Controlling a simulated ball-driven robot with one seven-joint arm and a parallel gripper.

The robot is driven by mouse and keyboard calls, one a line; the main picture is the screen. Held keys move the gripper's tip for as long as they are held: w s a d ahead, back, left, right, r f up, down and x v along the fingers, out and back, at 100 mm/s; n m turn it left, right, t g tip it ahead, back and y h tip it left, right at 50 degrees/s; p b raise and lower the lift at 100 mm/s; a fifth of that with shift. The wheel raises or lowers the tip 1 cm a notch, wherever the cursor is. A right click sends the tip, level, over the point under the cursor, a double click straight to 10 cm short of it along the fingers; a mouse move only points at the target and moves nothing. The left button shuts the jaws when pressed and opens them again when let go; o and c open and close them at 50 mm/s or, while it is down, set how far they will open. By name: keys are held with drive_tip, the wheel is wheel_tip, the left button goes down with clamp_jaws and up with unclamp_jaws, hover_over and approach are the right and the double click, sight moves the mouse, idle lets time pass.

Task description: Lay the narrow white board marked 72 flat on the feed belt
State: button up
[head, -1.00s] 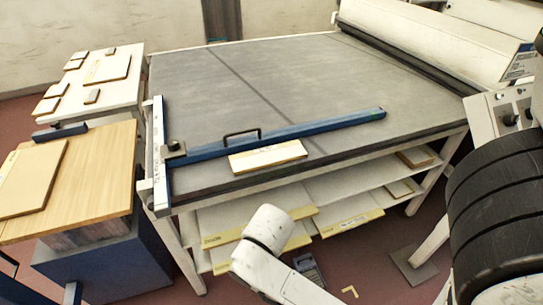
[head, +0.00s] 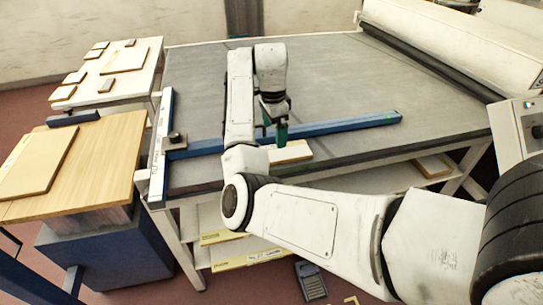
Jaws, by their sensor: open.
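A narrow white board (head: 291,152) with light wood edges lies flat on the grey surface (head: 340,85), along the near side of a long blue bar. My arm hides its left part, and I cannot read a number on it. My gripper (head: 275,133) points down with green fingers over the blue bar, just behind the board's visible part. It is open with nothing seen between the fingers; whether a finger touches the board or the bar I cannot tell.
A dark roller (head: 425,62) and white housing stand at right. Left tables hold several small boards and a larger board (head: 35,160).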

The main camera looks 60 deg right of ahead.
sight(271, 154)
drive_tip(key=shift+w+d+f+m+y, duration=0.2)
drive_tip(key=shift+f+m, duration=0.2)
drive_tip(key=shift+f, duration=0.2)
drive_tip(key=shift+w+d+f+m+y, duration=0.1)
drive_tip(key=shift+f+m+y, duration=0.1)
drive_tip(key=shift+f+m, duration=0.3)
drive_tip(key=shift+w+f+p, duration=0.15)
drive_tip(key=shift+f+p, duration=0.05)
drive_tip(key=shift+f, duration=1.5)
drive_tip(key=shift+w+f+p, duration=0.15)
drive_tip(key=shift+f+p, duration=0.05)
drive_tip(key=shift+f, duration=1.5)
drive_tip(key=shift+c, duration=0.3)
drive_tip(key=c, duration=1)
drive_tip(key=shift+o, duration=0.2)
